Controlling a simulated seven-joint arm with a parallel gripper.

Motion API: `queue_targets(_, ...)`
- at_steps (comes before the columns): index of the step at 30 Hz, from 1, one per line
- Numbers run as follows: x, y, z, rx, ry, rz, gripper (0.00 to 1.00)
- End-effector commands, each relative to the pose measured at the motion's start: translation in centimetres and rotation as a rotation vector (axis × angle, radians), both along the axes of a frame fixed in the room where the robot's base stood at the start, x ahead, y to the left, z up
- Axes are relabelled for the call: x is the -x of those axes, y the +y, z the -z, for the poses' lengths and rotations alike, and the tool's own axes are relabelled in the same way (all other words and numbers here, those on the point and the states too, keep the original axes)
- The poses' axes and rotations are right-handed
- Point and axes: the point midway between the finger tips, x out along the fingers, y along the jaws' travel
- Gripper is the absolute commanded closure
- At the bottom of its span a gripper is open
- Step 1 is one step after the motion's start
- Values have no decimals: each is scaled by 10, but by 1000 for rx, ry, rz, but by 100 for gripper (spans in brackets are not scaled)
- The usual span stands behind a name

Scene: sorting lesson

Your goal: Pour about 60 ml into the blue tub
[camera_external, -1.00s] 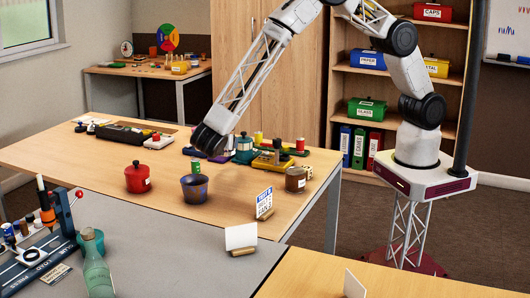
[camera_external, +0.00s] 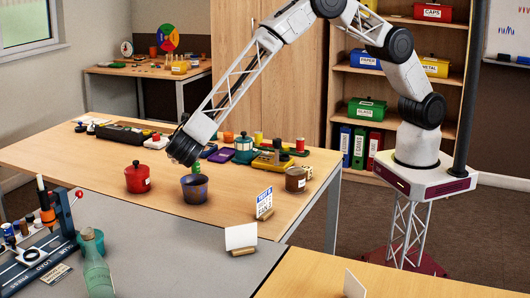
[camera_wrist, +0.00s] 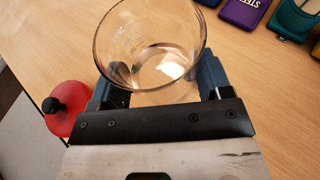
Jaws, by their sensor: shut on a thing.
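A clear glass beaker (camera_wrist: 150,45) with some clear liquid in its bottom is between the fingers of my gripper (camera_wrist: 161,88), which is shut on it. Its rim faces the wrist camera. In the external view my gripper (camera_external: 183,150) is above and slightly left of the dark blue tub (camera_external: 195,190); I cannot make out the beaker there. The tub stands upright on the wooden table, and its contents are hidden. I cannot make out the tub in the wrist view.
A red lidded pot (camera_external: 138,179) stands just left of the tub and shows in the wrist view (camera_wrist: 66,108). A green object (camera_external: 196,168) is behind the tub. A brown jar (camera_external: 295,180) and a sign (camera_external: 264,203) stand to the right. Several coloured containers stand behind.

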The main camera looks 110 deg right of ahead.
Motion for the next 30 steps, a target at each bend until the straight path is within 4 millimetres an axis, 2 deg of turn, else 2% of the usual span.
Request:
queue_targets(6, -50, 27, -3, 0, -2, -84, 57)
queue_targets(16, -113, 68, -7, 0, -1, -189, 57)
queue_targets(20, -123, 80, -3, 0, 0, -163, 57)
queue_targets(30, -128, 109, 15, 0, -1, 14, 57)
